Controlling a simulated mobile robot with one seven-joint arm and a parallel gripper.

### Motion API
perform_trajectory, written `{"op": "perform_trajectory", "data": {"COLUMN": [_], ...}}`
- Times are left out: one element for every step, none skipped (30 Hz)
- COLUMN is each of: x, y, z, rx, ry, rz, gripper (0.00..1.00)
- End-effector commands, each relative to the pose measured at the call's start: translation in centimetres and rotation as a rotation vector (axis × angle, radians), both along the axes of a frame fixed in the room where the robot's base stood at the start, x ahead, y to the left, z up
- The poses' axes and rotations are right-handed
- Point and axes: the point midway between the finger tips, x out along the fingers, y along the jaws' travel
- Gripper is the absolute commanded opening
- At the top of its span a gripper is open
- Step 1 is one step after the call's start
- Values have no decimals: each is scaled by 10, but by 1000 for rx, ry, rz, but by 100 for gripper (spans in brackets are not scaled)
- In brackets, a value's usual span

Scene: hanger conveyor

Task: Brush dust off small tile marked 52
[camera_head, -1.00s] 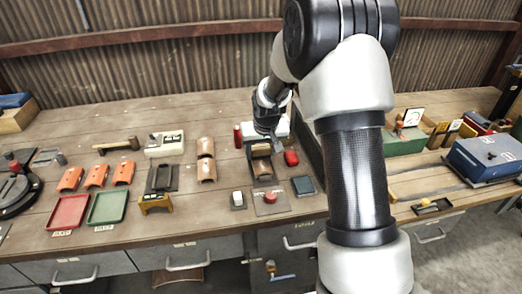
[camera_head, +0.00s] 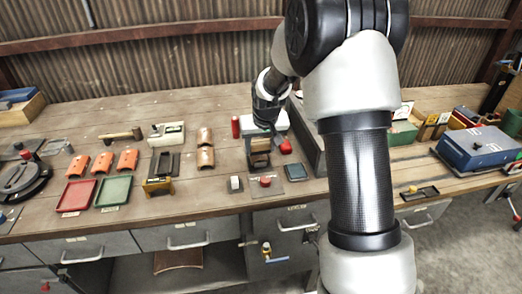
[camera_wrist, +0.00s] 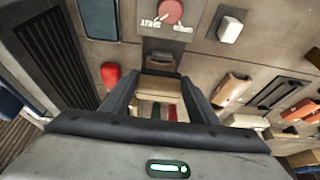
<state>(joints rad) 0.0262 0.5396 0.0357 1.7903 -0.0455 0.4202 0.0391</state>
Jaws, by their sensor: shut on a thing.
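My gripper (camera_head: 266,128) is over a dark fixture (camera_head: 260,161) at the bench's middle. In the wrist view my gripper (camera_wrist: 160,100) has its fingers on both sides of a tan-brown piece (camera_wrist: 160,86), which looks like a small tile; its far end lies by the dark fixture (camera_wrist: 160,58). No number can be read on it. Two brown curved tiles (camera_head: 205,137) (camera_head: 206,157) lie left of the fixture. Three orange tiles (camera_head: 103,163) lie farther left. A wooden-handled brush (camera_head: 121,135) lies behind them.
A red button on a plate (camera_head: 265,181), marked OPEN and SHUT in the wrist view, and a white switch (camera_head: 235,183) sit in front. A red object (camera_head: 286,147) and dark pad (camera_head: 296,172) are right. Red (camera_head: 77,195) and green (camera_head: 113,191) trays stand front left.

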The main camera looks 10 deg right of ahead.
Motion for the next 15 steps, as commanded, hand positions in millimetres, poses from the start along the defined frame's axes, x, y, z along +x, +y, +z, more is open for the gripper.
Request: {"op": "perform_trajectory", "data": {"x": [0, 1, 1, 1, 1, 1, 1, 1, 1, 1, 2, 2, 2, 2, 2], "y": [0, 0, 0, 0, 0, 0, 0, 0, 1, 1, 1, 1, 1, 1, 1], "z": [8, 10, 14, 17, 19, 23, 26, 29, 32, 35, 38, 42, 44, 47, 49], "rx": [0, 0, 0, 0, 0, 0, 0, 0, 0, 0, 0, 0, 0, 0, 0], "ry": [-1, -1, -1, -2, -2, -2, -2, -2, -2, -2, -2, -2, -2, -3, -3], "rz": [0, 0, 0, 0, 0, 0, 0, 0, 0, 0, 0, 0, 0, 0, 0], "gripper": [36, 36, 36, 36, 36, 36, 36, 36, 36, 36, 36, 36, 36, 36, 36]}}
